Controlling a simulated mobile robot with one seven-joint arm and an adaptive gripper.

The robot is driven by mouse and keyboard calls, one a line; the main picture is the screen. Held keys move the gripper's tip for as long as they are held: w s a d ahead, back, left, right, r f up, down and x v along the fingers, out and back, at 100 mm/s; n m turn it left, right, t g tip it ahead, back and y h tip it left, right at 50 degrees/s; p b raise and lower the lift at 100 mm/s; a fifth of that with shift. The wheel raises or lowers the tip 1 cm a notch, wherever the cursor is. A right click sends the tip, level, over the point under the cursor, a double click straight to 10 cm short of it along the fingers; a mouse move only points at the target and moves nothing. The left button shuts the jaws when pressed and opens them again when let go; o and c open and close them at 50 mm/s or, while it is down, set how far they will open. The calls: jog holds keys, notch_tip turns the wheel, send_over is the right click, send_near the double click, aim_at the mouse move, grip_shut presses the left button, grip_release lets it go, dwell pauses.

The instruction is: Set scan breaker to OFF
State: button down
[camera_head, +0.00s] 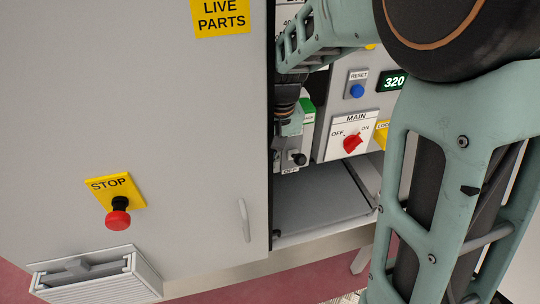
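A grey breaker with a small black lever (299,159) sits inside the cabinet, just right of the door's edge. An OFF label (290,170) shows below it. The lever is low, close to that label. The breaker's name cannot be read. My gripper (290,128) is at the breaker's upper front, beside a green label (308,112). It is partly hidden by the door edge, and its fingers are too small and covered to tell open from shut. I cannot tell whether it touches the lever.
The grey cabinet door (150,140) fills the left, with a red STOP button (118,219) and a handle (244,220). Right of the breaker are a red MAIN switch (352,144), a blue RESET button (357,91) and a 320 display (394,82). My arm covers the right side.

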aim_at(271, 176)
jog(key=shift+s+f, duration=0.1)
jog(key=shift+f, duration=0.1)
jog(key=shift+s+d+f+b, duration=0.15)
jog(key=shift+s+f+b, duration=0.3)
jog(key=shift+f+b, duration=0.2)
jog(key=shift+s+d+f+b, duration=0.1)
jog(key=shift+s+f+b, duration=0.3)
jog(key=shift+f+b, duration=0.15)
notch_tip(271, 176, up, 10)
jog(key=shift+d, duration=0.1)
dwell(0.4)
